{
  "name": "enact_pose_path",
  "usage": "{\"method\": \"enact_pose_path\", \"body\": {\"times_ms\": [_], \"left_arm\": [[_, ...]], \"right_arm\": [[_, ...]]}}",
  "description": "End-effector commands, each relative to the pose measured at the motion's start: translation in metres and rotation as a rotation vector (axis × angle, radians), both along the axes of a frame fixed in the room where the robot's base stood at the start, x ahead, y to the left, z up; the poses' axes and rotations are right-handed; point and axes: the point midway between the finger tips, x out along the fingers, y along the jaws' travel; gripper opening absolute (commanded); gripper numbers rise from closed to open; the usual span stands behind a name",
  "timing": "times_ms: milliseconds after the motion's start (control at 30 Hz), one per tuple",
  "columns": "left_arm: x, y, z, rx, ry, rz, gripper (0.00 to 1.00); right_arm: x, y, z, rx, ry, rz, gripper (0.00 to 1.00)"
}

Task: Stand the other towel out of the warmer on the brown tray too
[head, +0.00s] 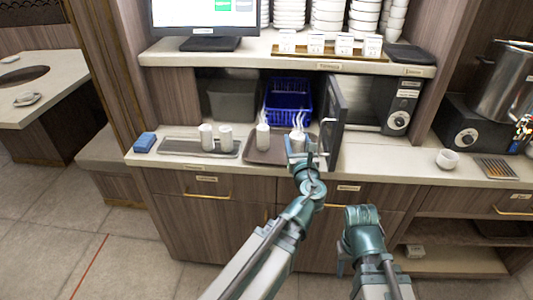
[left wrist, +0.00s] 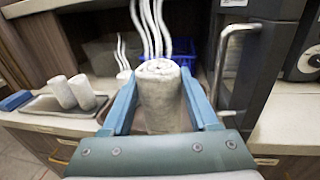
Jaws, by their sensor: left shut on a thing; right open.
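My left gripper (head: 297,143) is shut on a rolled white towel (left wrist: 160,97), upright between the fingers and steaming. In the head view this towel (head: 297,134) is over the right part of the brown tray (head: 262,157); its lower end is hidden, so I cannot tell whether it touches the tray. Another steaming white towel (head: 263,137) stands upright on the brown tray, to the left. The dark warmer door (head: 334,120) stands open just right of my left gripper. My right gripper (head: 343,264) is open and empty, low in front of the cabinets.
A grey tray (head: 177,146) with two white rolls (head: 206,137) stands to the left, beside a blue box (head: 145,142). A blue basket (head: 288,102) is behind the brown tray. A small white cup (head: 447,159) stands on the right counter. The shelf above holds stacked bowls.

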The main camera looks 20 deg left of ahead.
Motion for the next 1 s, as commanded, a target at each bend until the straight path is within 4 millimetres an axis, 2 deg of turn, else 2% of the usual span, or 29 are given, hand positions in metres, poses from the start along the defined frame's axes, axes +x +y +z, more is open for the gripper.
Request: {"method": "enact_pose_path", "body": {"times_ms": [33, 200, 300, 400, 500, 733, 1000], "left_arm": [[0.021, 0.003, 0.004, 0.000, 0.000, 0.002, 0.05], [0.085, 0.023, 0.015, 0.001, 0.000, 0.003, 0.05], [0.114, 0.035, 0.019, 0.001, 0.000, 0.002, 0.05], [0.131, 0.044, 0.021, 0.001, 0.000, 0.001, 0.05], [0.138, 0.048, 0.022, 0.001, 0.000, -0.001, 0.05], [0.137, 0.049, 0.015, 0.001, 0.000, -0.002, 0.05], [0.137, 0.049, -0.022, 0.001, 0.000, -0.002, 0.05]], "right_arm": [[0.000, 0.000, 0.004, 0.000, 0.000, 0.000, 0.50], [0.000, 0.000, 0.015, 0.000, 0.000, -0.001, 0.50], [0.000, 0.000, 0.019, 0.000, 0.000, -0.001, 0.50], [0.000, 0.000, 0.021, 0.000, 0.000, 0.000, 0.50], [0.000, 0.000, 0.022, 0.000, 0.000, -0.001, 0.50], [0.000, 0.000, 0.016, 0.000, 0.000, 0.000, 0.50], [0.000, 0.000, -0.022, 0.000, 0.000, 0.000, 0.50]]}}
